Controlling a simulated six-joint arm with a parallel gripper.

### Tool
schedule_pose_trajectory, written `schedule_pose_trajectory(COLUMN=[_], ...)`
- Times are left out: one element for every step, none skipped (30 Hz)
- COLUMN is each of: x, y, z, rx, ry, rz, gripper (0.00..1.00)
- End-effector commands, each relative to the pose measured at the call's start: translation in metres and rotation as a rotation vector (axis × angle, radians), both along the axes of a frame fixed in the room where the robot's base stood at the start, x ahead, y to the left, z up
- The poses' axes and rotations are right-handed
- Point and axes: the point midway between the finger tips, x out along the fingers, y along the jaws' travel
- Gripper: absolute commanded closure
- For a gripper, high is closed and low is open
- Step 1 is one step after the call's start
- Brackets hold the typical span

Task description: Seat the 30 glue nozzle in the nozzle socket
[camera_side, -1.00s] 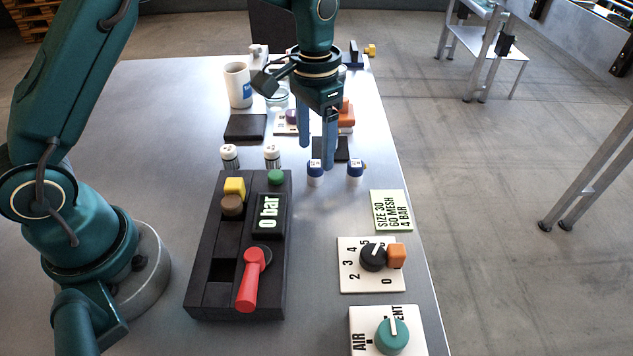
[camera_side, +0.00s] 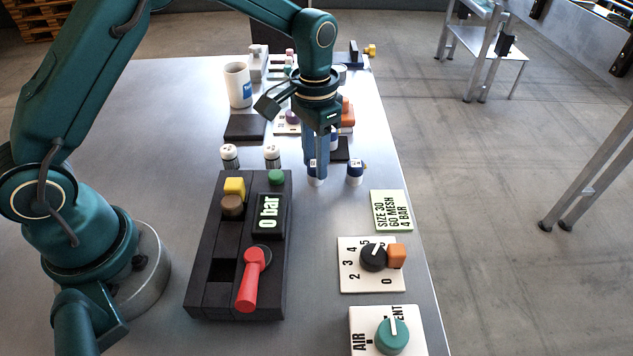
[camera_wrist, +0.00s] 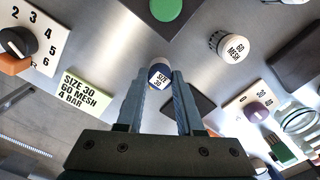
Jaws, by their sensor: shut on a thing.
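The glue nozzle marked "SIZE 30" (camera_wrist: 159,76) is a small white and blue piece. It stands upright between my fingertips in the wrist view. In the side view its white lower part (camera_side: 316,181) shows at the table surface, with the rest partly covered by my fingers. My gripper (camera_side: 316,165) points down and is shut on it; it also shows in the wrist view (camera_wrist: 160,84). A similar blue and white piece (camera_side: 355,173) stands just to the right. The black block (camera_side: 270,298) nearer the camera has dark recesses; I cannot tell which is the nozzle socket.
Two white-topped pieces (camera_side: 229,155) (camera_side: 272,157) stand left of my gripper; one reads "60 MESH" (camera_wrist: 232,47) in the wrist view. The block carries yellow, brown and green parts, a "0 bar" display and a red lever (camera_side: 252,280). A card (camera_side: 391,211) reads "SIZE 30, 60 MESH, 4 BAR".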

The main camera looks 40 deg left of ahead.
Motion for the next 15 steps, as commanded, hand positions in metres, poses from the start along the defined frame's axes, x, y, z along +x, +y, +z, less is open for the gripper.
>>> schedule_pose_trajectory(x=[0.0, 0.0, 0.0, 0.0, 0.001, 0.001, 0.001, 0.001, 0.001, 0.001, 0.001, 0.002, 0.002, 0.001, -0.003], y=[0.0, 0.0, 0.0, 0.0, 0.0, 0.0, 0.0, 0.0, 0.0, 0.0, 0.0, 0.0, 0.0, 0.001, 0.012], z=[0.0, 0.001, 0.002, 0.003, 0.004, 0.007, 0.01, 0.013, 0.018, 0.022, 0.026, 0.033, 0.04, 0.045, 0.049], rx=[0.0, 0.0, 0.0, 0.0, 0.0, -0.001, 0.0, 0.0, 0.0, 0.0, 0.0, 0.0, 0.001, 0.001, 0.001], ry=[-0.001, -0.001, -0.001, -0.001, -0.002, -0.003, -0.004, -0.004, -0.005, -0.005, -0.006, -0.007, -0.007, -0.007, -0.004], rz=[0.0, 0.0, 0.0, 0.0, 0.0, 0.0, 0.0, 0.0, 0.0, 0.0, 0.0, 0.0, 0.001, 0.001, 0.008], gripper=[1.0, 1.0, 1.0, 1.0, 1.0, 1.0, 1.0, 1.0, 1.0, 1.0, 1.0, 1.0, 1.0, 1.0, 1.0])
